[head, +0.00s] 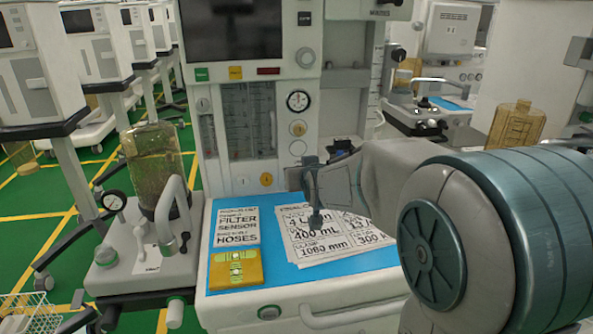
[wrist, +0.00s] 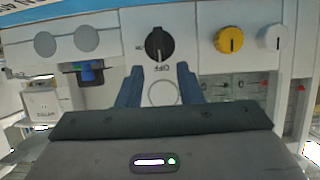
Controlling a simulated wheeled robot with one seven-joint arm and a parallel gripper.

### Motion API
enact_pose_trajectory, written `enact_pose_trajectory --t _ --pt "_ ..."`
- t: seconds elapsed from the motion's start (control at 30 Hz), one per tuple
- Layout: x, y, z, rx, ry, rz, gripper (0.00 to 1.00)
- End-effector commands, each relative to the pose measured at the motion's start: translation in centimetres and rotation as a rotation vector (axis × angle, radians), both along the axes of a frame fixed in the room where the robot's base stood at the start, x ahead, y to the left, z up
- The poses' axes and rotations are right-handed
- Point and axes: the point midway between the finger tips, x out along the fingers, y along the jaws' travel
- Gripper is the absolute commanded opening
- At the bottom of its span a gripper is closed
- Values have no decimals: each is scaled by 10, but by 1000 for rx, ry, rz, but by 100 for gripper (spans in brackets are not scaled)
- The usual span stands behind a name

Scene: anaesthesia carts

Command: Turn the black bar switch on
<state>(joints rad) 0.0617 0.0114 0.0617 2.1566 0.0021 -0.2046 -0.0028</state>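The black bar switch (wrist: 159,44) is a round black knob with a raised bar on a pale panel, in the upper middle of the wrist view. In the head view my gripper (head: 308,178) is in front of the lower machine panel, above the blue worktop. The switch cannot be made out there; my gripper seems to cover it.
A yellow knob (wrist: 229,40) and a pale knob (wrist: 273,38) are beside the switch. Printed sheets (head: 325,232) and a yellow block (head: 236,268) lie on the blue worktop (head: 285,272). An amber canister (head: 153,165) stands left. More carts stand behind on green floor.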

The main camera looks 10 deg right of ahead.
Motion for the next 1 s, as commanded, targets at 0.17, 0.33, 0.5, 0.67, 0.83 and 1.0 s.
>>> enact_pose_trajectory --t 0.17,0.33,0.5,0.67,0.83,1.0 --pt "21 0 -10 1 1 1 33" --pt "32 0 -14 0 0 1 33" --pt "35 0 -14 0 -1 0 33" --pt "35 0 -14 0 0 0 33" --pt "34 0 -14 0 0 0 0" --pt "34 0 -14 1 0 0 0"
